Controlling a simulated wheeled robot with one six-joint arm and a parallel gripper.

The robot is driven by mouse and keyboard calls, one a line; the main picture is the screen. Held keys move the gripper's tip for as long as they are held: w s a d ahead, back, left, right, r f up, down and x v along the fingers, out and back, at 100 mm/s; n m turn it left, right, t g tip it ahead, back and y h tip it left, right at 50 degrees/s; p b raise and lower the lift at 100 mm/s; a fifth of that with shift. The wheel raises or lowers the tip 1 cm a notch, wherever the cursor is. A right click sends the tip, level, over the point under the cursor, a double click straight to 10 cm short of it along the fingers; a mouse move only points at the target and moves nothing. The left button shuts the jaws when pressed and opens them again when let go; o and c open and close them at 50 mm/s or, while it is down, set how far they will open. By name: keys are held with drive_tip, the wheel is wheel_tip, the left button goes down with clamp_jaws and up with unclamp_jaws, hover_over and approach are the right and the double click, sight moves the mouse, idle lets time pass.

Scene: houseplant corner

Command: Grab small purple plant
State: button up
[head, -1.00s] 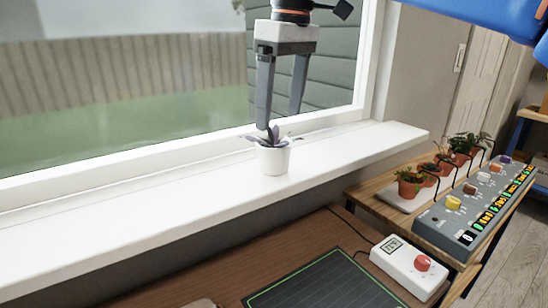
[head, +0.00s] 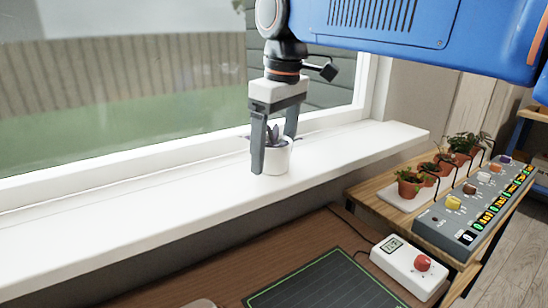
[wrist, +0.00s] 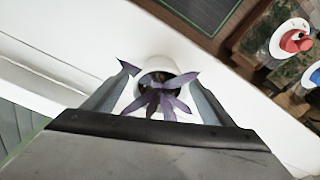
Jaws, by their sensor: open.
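The small purple plant (wrist: 160,92) has pointed purple leaves and grows in a white pot (head: 277,158). The pot stands upright on the white windowsill (head: 150,191). My gripper (head: 273,155) points down over the plant with its fingers apart. In the head view, one finger hangs in front of the pot's left side and hides part of it. The other finger is at the pot's upper right, partly hidden behind it. In the wrist view, the plant and pot (wrist: 170,64) lie between the two finger tips. I cannot tell whether either finger touches the pot.
Window glass and its white frame stand close behind the sill. Below and in front is a brown table with a dark green-edged mat (head: 325,281) and a white box with a red knob (head: 408,264). Several terracotta pots (head: 408,185) and a grey control panel (head: 470,215) are at the right.

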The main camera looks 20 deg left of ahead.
drive_tip(key=c, duration=1.2)
drive_tip(key=shift+r, duration=0.1)
